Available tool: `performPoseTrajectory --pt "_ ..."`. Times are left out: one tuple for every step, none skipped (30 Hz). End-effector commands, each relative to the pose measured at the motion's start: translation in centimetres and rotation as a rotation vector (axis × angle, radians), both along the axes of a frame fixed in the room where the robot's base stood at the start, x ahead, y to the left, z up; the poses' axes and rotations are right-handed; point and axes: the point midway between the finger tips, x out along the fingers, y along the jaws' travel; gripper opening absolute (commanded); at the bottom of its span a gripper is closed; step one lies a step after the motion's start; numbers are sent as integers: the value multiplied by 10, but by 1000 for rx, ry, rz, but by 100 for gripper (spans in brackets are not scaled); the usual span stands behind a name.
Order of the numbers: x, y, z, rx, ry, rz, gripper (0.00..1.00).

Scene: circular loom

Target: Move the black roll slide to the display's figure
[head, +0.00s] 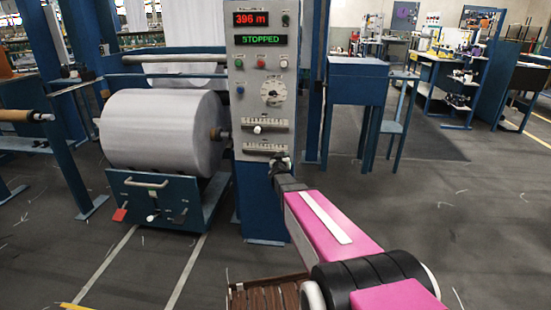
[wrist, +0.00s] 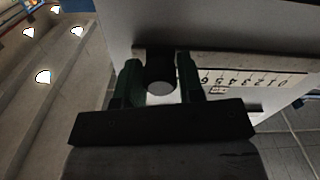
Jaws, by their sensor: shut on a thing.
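The grey control panel (head: 243,80) has a red display (head: 250,18) that appears to read 396 m and a green one (head: 260,39) reading STOPPED. The lower slide scale (head: 262,148) runs across the panel's lower part. My gripper (head: 281,161) is at its right end. In the wrist view my gripper (wrist: 160,80) is shut on the black slide knob (wrist: 160,66), a finger on each side. The scale (wrist: 250,79) looks upside down there, with figures from 0 to about 6 clear of the fingers and the knob past the 6. The knob is hidden in the head view.
A second slide with a white knob (head: 257,129) sits just above. Buttons and a dial (head: 272,93) are higher on the panel. A large white roll (head: 160,132) on a blue cart (head: 165,205) stands left.

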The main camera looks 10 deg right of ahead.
Motion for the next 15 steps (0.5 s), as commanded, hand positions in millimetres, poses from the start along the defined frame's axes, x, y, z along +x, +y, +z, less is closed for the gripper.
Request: performPoseTrajectory --pt "-1 -3 0 -9 0 -2 0" --pt "-2 -4 0 -10 1 -2 0" --pt "-2 -4 0 -10 1 -2 0" --pt "-2 -4 0 -10 0 -3 0" --pt "-2 -4 0 -10 0 -3 0" --pt "-2 -4 0 -10 0 -3 0" --pt "-2 -4 0 -10 0 -4 0" --pt "-2 -5 0 -10 0 -4 0" --pt "-2 -5 0 -11 0 -5 0" --pt "-2 -5 0 -10 0 -5 42" --pt "-2 -5 0 -10 0 -5 51" --pt "-2 -5 0 -9 -1 -5 57" --pt "-2 -4 0 -7 0 -5 57" --pt "-2 -4 0 -7 0 -5 57" --pt "-2 -4 0 -6 0 -5 57"
